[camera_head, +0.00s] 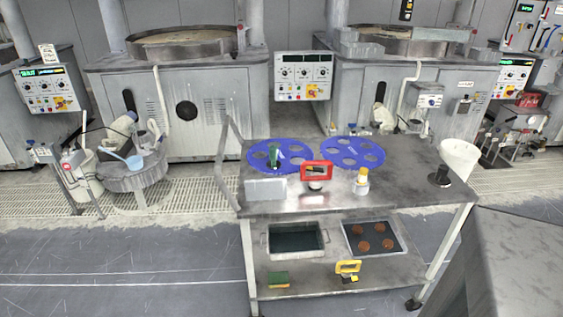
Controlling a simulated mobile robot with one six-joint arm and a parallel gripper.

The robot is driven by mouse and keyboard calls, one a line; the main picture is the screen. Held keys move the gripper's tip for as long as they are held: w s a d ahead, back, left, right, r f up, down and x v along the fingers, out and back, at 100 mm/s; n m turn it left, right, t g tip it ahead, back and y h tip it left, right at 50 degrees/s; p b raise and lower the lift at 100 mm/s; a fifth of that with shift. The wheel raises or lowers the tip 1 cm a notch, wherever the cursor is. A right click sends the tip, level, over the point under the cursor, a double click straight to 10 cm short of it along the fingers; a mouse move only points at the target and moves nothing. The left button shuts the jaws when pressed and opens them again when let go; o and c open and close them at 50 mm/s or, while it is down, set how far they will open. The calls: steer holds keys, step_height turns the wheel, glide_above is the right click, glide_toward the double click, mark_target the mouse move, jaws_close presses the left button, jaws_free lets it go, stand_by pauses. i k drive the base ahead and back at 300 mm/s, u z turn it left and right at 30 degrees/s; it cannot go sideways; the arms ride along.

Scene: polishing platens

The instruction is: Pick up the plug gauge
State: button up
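No item can be named as the plug gauge with certainty at this size. A small dark upright piece with a round base (440,176) stands at the right end of the cart top (400,190). A green upright piece (274,156) stands at the left blue holed disc (262,163). A yellow-topped pale piece (361,182) stands near the middle right. A red-framed item (316,171) sits at the centre front. My gripper is not in view.
A second blue disc (341,147) lies behind the red-framed item. A pale block (266,189) sits at the front left, and a white bucket (459,158) is beyond the right end. The lower shelf (315,274) holds trays and a yellow-framed item (348,267). The floor in front is clear.

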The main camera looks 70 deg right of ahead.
mark_target(273, 164)
steer(key=u, duration=0.5)
steer(key=k, duration=0.1)
steer(key=z, duration=2.1)
steer(key=k, duration=0.6)
steer(key=u, duration=0.1)
steer(key=i, duration=0.6)
steer(key=z, duration=0.15)
